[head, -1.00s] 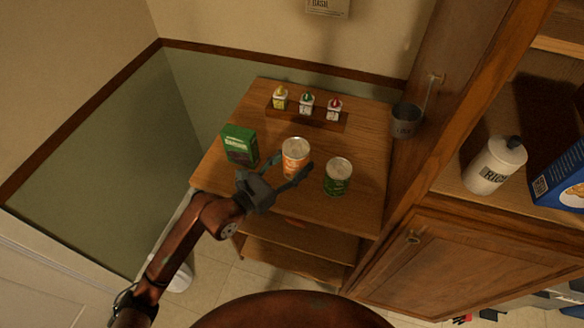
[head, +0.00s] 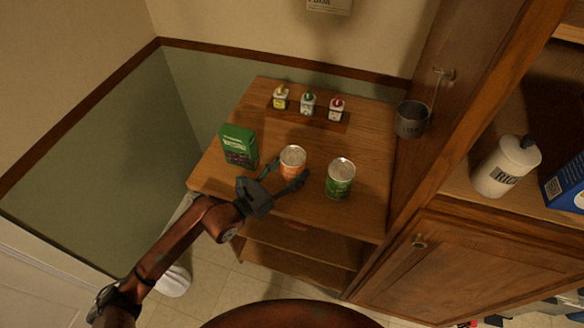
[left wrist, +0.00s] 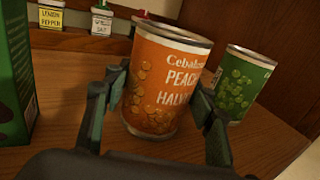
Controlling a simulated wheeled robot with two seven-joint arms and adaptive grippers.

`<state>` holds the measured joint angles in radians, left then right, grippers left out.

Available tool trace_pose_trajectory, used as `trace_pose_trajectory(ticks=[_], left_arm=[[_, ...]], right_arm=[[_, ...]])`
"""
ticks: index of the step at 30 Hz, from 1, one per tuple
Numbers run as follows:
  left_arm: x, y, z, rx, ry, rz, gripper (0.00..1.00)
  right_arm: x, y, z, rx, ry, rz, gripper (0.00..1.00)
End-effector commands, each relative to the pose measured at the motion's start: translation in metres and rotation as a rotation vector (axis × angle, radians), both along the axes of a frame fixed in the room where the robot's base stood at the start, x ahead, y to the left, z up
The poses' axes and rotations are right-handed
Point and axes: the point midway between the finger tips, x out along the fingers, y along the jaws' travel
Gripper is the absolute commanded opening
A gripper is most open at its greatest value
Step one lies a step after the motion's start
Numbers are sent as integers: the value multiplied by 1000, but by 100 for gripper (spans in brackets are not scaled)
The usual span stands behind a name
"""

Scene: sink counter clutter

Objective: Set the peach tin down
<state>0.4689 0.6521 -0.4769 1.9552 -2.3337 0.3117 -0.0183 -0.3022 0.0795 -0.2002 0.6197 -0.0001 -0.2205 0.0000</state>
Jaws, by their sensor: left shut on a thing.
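The peach tin (head: 292,157), orange with a silver lid, is between the fingers of my left gripper (head: 290,171) over the wooden cart top (head: 225,184). In the left wrist view the tin (left wrist: 165,75) shows its "Peach Halves" label and leans slightly in the picture, with a finger on either side. Its base is close to the wood; I cannot tell whether it touches. My left gripper is shut on it. My right gripper is not in view.
A green tin (head: 340,180) stands close to the right, and a green box (head: 239,147) to the left. Several small seasoning bottles (head: 308,104) stand in a rack behind. A metal cup (head: 411,120) hangs at the right. Bare wood lies behind the peach tin.

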Motion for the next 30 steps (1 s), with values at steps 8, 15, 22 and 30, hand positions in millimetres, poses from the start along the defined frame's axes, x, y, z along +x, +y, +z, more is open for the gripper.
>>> trace_pose_trajectory(ticks=[8, 15, 22, 30], left_arm=[[0, 0, -10, -1, 3, 0, 10], [-1, 0, -21, 7, 17, 0, 53], [0, 1, -24, 9, 21, 2, 68], [0, 1, -23, 9, 21, 2, 68]], right_arm=[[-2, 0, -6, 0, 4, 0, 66], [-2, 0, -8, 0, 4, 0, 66], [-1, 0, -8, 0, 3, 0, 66], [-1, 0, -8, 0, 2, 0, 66]])
